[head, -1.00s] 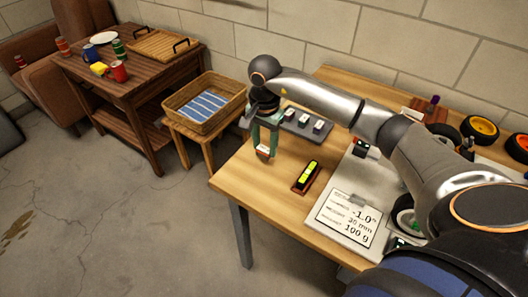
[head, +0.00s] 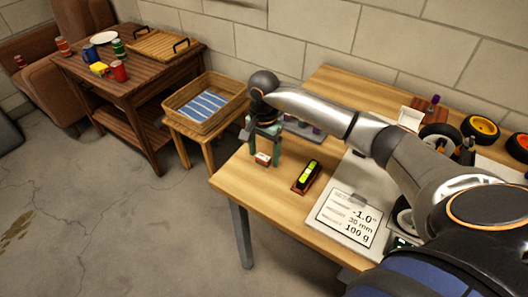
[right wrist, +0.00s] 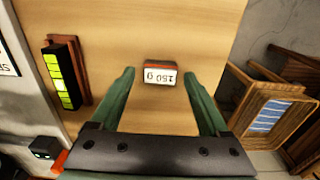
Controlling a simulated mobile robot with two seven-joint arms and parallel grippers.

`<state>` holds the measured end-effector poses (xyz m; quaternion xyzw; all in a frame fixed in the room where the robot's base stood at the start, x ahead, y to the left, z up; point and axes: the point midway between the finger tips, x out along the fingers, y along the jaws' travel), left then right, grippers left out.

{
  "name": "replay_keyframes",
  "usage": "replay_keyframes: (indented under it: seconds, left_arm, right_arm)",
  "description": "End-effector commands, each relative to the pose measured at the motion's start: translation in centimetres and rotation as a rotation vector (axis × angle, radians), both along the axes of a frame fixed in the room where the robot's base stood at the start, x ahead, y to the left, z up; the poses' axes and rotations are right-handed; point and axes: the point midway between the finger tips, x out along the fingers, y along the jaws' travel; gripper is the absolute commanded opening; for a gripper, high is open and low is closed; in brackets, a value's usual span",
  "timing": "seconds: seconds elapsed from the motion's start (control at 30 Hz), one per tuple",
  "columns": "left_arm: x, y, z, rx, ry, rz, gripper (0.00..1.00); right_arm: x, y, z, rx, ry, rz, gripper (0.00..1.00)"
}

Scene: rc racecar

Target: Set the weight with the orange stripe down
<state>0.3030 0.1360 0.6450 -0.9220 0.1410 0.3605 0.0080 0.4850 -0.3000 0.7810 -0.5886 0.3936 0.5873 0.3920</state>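The weight with the orange stripe (head: 263,159) is a small block with a white face, standing on the wooden tabletop near its left end. In the right wrist view the weight (right wrist: 161,73) shows the label "150 g", upside down, with the orange stripe along its far edge. My right gripper (right wrist: 158,76) is open, one green finger on each side of the weight, with a gap on both sides. In the head view the right gripper (head: 264,150) is over the weight. My left gripper is not in view.
A yellow-green block on a red base (head: 307,176) stands just right of the weight. A card (head: 347,218) reads -1.0°, 30 mm and 100 g. A grey tray (head: 318,136) is partly hidden behind my gripper. Wheels (head: 480,128) lie far right. A wicker basket (head: 235,87) stands left.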

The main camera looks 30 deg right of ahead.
Motion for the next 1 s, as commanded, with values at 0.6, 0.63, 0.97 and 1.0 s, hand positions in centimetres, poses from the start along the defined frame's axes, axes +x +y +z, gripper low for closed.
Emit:
replay_keyframes:
  seconds: [0.6,0.63,0.97,1.0]
  left_arm:
    - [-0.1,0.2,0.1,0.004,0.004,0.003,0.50]
    - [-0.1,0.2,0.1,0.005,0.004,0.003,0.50]
    - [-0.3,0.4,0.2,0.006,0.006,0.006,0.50]
    - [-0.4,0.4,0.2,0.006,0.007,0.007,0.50]
  right_arm:
    - [0.1,0.0,6.1,-0.001,-0.006,0.000,0.79]
    - [0.2,0.0,6.8,0.000,-0.007,0.000,0.79]
    - [0.1,0.0,11.8,0.000,-0.002,0.000,0.79]
    - [0.0,0.0,12.0,0.001,-0.002,0.000,0.79]
